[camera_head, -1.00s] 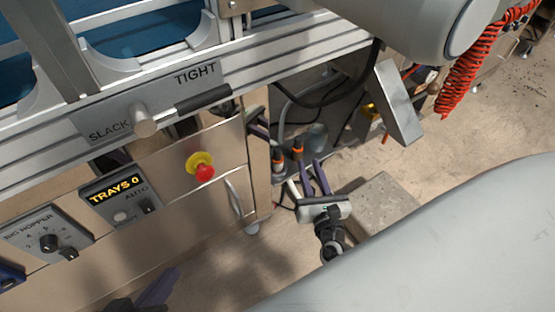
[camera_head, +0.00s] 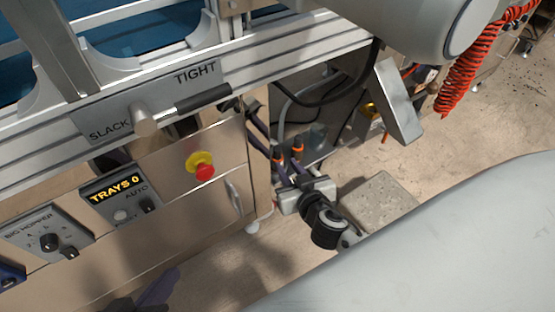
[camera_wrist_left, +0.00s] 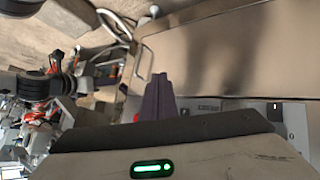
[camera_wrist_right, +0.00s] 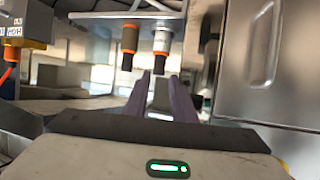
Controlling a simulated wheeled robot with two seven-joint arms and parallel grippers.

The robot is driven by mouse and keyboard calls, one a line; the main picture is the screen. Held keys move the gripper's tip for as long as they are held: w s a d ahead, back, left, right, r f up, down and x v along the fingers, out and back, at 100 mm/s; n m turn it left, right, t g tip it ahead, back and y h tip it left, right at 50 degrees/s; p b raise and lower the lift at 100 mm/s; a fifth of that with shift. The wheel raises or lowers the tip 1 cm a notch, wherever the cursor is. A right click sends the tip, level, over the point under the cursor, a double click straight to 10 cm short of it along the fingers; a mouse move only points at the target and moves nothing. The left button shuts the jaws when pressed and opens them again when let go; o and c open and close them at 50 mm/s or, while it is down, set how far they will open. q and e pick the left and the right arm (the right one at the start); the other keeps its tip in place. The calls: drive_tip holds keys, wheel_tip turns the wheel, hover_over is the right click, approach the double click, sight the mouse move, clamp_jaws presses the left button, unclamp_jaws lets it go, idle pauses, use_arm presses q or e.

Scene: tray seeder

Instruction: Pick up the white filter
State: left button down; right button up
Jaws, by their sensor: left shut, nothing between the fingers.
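The white filter (camera_wrist_right: 162,41) is a pale cylinder with orange collars and a dark end, seen upright in the right wrist view. A similar brown filter (camera_wrist_right: 130,40) stands beside it on the left. In the head view two orange-banded parts show by the open bay, too small to tell which is white.
The cabinet front has a red emergency button (camera_head: 205,171), a tray display (camera_head: 113,189) and a door handle (camera_head: 234,195). Hoses and a metal housing (camera_wrist_right: 270,60) crowd the bay. A grey slab (camera_head: 378,200) lies on the floor to the right.

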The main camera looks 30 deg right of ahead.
sight(279, 155)
drive_tip(key=b+x, duration=0.1)
drive_tip(key=x, duration=0.3)
drive_tip(key=shift+w+f, duration=0.15)
drive_tip(key=b+x, duration=0.1)
drive_tip(key=x, duration=0.3)
drive_tip(key=shift+w+d+f+b, duration=0.1)
drive_tip(key=shift+w+f+b, duration=0.05)
drive_tip(key=shift+b, duration=0.25)
drive_tip(key=shift+w+d, duration=0.1)
drive_tip(key=shift+w, duration=0.3)
use_arm(q)
drive_tip(key=shift+w+d+r+t+h, duration=0.1)
drive_tip(key=shift+d+r+t+h, duration=0.25)
drive_tip(key=shift+r, duration=0.4)
drive_tip(key=shift+w+d+r+t+h, duration=0.1)
drive_tip(key=shift+d+r+t+h, duration=0.15)
drive_tip(key=shift+d+r+h, duration=0.35)
use_arm(e)
clamp_jaws()
